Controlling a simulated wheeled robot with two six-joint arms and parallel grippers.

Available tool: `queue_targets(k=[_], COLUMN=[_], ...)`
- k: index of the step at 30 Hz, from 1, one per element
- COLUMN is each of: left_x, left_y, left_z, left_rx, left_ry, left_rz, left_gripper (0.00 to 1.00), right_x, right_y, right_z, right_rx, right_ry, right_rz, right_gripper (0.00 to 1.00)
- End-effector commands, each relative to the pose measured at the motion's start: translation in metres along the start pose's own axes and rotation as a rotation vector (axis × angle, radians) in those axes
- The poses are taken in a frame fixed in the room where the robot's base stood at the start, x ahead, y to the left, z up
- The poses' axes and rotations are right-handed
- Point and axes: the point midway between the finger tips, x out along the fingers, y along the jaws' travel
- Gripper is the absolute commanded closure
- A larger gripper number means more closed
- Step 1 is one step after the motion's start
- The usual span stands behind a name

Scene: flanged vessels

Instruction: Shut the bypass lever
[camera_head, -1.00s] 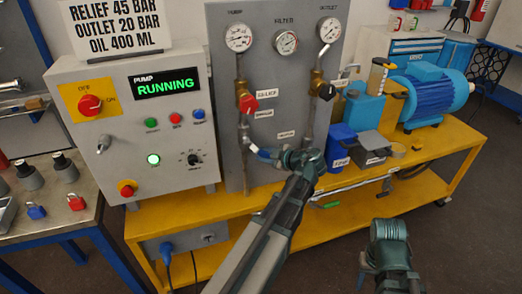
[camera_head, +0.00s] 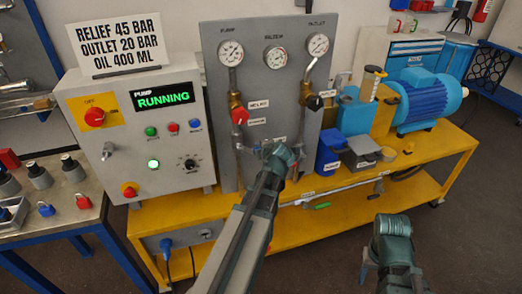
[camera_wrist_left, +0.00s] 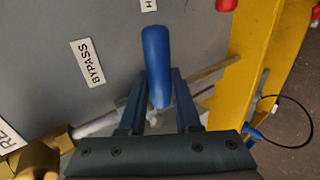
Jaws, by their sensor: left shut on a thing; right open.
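The bypass lever's blue handle (camera_wrist_left: 156,58) stands between the two fingers of my left gripper (camera_wrist_left: 158,88) in the left wrist view, beside the white BYPASS label (camera_wrist_left: 87,62) on the grey panel. My left gripper is shut on the handle, whose tip reaches past the fingers. In the head view my left gripper (camera_head: 275,152) is at the lower part of the grey panel (camera_head: 215,110), and its arm and jaws hide most of the lever. My right gripper (camera_head: 370,268) is open and empty at the lower right, over the floor, away from the panel.
A red-handled valve (camera_head: 239,116) and a black-handled valve (camera_head: 314,102) sit above, below the gauges. The control box (camera_head: 140,140) reads RUNNING at left. A blue container (camera_head: 329,150) and blue motor (camera_head: 428,100) stand on the yellow bench (camera_head: 420,150) at right.

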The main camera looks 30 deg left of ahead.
Motion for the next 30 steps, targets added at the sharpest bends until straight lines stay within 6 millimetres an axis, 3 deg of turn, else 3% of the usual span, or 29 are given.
queue_targets(k=[18, 19, 23, 30], left_x=[-0.0015, -0.0015, -0.0015, -0.0014], left_y=[0.0021, 0.0021, 0.0022, 0.0022], left_z=[-0.0001, -0.0001, -0.0002, -0.0002], left_rx=[-0.028, -0.028, -0.027, -0.026], left_ry=[-0.018, -0.018, -0.018, -0.017], left_rz=[0.0, 0.0, 0.0, 0.0], left_gripper=[1.0, 0.63, 0.4, 0.38], right_x=[-0.0027, -0.0027, -0.0027, -0.0026], right_y=[0.0003, 0.0003, 0.0003, 0.0003], right_z=[0.0001, 0.0001, 0.0001, 0.0001], right_rx=[0.0, 0.0, 0.0, 0.0], right_ry=[0.0, 0.0, 0.0, 0.0], right_rz=[0.0, 0.0, 0.0, 0.0], right_gripper=[0.5, 0.5, 0.5, 0.5])
